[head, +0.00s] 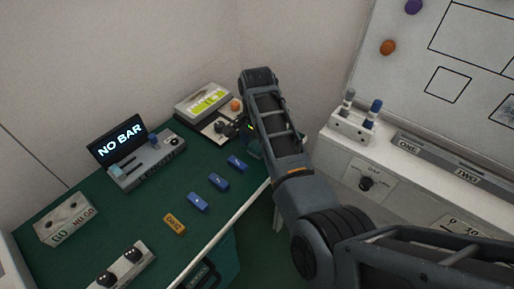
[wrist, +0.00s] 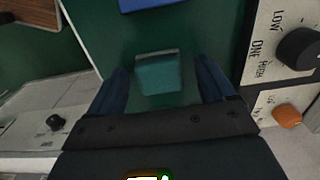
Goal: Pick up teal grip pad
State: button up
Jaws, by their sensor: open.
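The teal grip pad (wrist: 158,76) is a small block on the dark green table top, in the middle of the wrist view. My gripper (wrist: 162,68) is open. Its two dark blue fingers stand apart, one to the left and one to the right of the pad in the picture, with a gap on each side. I cannot tell how high the fingertips are above the table.
Several blue blocks (head: 219,182) and an orange block (head: 174,225) lie on the green table (head: 150,208). A box with a dark knob (wrist: 302,48) is close right of the gripper in the wrist view. The table edge and a white cabinet (head: 395,180) lie opposite.

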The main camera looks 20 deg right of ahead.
aim_at(257, 145)
jog(key=c, duration=1.1)
jog(key=shift+r, duration=0.1)
notch_tip(257, 145, up, 4)
jog(key=shift+s+d+r+p, duration=0.5)
jog(key=shift+s+d+r, duration=0.6)
jog(key=shift+d, duration=0.6)
jog(key=shift+s+d+r+p, duration=0.5)
jog(key=shift+s+d+r, duration=0.55)
jog(key=shift+d, duration=0.6)
jog(key=shift+s+d+r+p, duration=0.5)
jog(key=shift+s+d+r, duration=0.4)
jog(key=shift+d+r, duration=0.6)
jog(key=shift+d+f, duration=0.2)
jog(key=shift+f, duration=0.05)
